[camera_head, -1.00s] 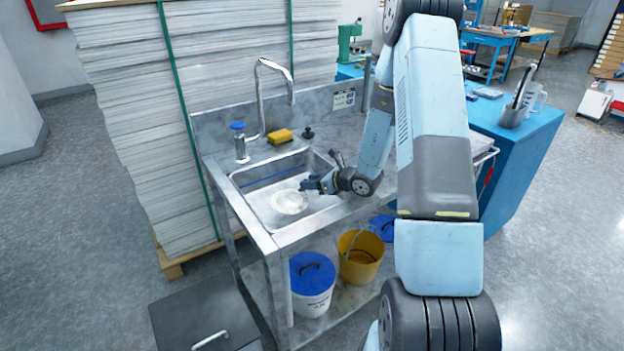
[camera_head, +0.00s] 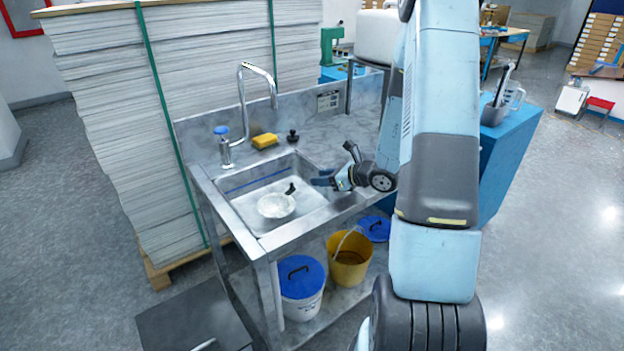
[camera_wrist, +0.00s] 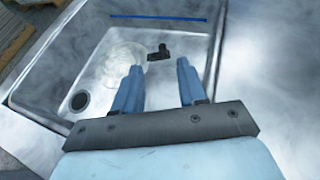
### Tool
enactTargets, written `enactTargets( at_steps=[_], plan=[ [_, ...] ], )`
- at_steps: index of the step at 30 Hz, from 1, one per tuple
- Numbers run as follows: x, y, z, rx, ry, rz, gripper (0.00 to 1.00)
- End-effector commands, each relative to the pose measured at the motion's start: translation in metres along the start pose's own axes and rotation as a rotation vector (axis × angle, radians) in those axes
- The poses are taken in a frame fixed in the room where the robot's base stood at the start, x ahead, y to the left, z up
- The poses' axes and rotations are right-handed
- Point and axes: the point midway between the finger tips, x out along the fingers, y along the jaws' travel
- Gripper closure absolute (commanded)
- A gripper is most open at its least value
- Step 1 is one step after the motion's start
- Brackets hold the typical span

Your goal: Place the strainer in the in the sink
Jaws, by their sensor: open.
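The strainer (camera_head: 276,206), a pale round bowl with a short dark handle (camera_head: 290,188), lies inside the sink (camera_head: 246,224) on its floor. In the wrist view the strainer (camera_wrist: 124,58) sits beyond my left finger, which hides part of it, and its dark handle (camera_wrist: 159,53) points right. My gripper (camera_head: 322,178) is at the right side of the sink, apart from the strainer. In the wrist view my gripper (camera_wrist: 158,80) has its two blue fingers spread with nothing held between them.
A faucet (camera_head: 243,110) with a blue-topped tap, a yellow sponge (camera_head: 265,141) and a dark stopper (camera_head: 292,137) stand behind the sink. A white bucket (camera_head: 301,290) and yellow bucket (camera_head: 349,262) stand on the lower shelf. A tall paper stack (camera_head: 110,130) borders the left.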

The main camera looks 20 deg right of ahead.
Motion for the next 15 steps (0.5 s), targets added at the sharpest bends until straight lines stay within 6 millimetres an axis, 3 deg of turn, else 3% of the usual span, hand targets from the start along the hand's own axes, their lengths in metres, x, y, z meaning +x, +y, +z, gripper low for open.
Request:
enactTargets(
  at_steps=[8, 11, 15],
  plan=[
    [-0.019, 0.004, 0.005, -0.016, -0.001, 0.013, 0.59],
    [-0.021, 0.015, 0.02, -0.079, 0.001, 0.053, 0.59],
    [-0.028, 0.046, 0.054, -0.25, 0.01, 0.158, 0.59]
  ],
)
